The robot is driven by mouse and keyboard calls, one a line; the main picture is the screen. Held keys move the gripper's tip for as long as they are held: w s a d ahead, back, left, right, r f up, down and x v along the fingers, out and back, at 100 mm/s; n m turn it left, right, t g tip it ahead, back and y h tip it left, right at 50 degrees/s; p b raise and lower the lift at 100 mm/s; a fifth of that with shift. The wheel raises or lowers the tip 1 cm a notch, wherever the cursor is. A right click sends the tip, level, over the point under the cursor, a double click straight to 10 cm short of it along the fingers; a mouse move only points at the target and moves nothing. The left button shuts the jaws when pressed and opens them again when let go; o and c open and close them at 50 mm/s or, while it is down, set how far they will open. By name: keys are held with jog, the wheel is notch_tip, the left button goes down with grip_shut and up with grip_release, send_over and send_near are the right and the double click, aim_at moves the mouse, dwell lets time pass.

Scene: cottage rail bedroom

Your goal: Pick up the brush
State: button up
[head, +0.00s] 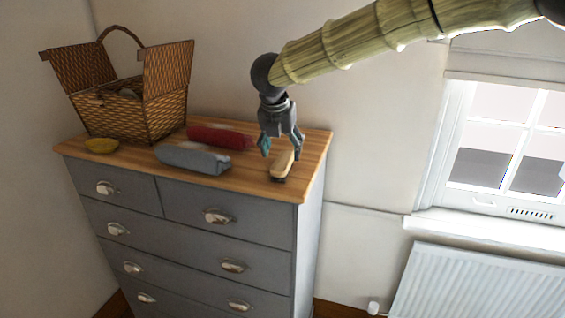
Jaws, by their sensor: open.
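The brush (283,164) has a pale wooden back and a dark underside. It lies on the wooden top of the grey chest of drawers (311,160), near the right end and close to the front edge. My gripper (280,150) points down just above the brush, with its fingers apart and nothing held. The fingers overlap the far end of the brush in the picture; I cannot tell whether they touch it.
A grey rolled cloth (193,159) and a red one (219,137) lie left of the brush. A yellow bowl (101,145) and an open wicker basket (150,112) stand further left. A wall is behind; a radiator (475,285) is at right.

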aim_at(283, 160)
jog(key=shift+w+f, duration=0.35)
jog(key=shift+f, duration=0.05)
jog(key=shift+d+f+p, duration=0.1)
jog(key=shift+f+p, duration=0.35)
jog(key=shift+p, duration=0.45)
jog(key=p+x, duration=0.1)
jog(key=x, duration=0.2)
jog(key=shift+w, duration=0.2)
jog(key=shift+f, duration=0.35)
jog(key=shift+f, duration=0.3)
jog(key=shift+c, duration=0.5)
jog(key=c, duration=1.1)
jog(key=shift+o, duration=0.2)
jog(key=shift+r, duration=0.15)
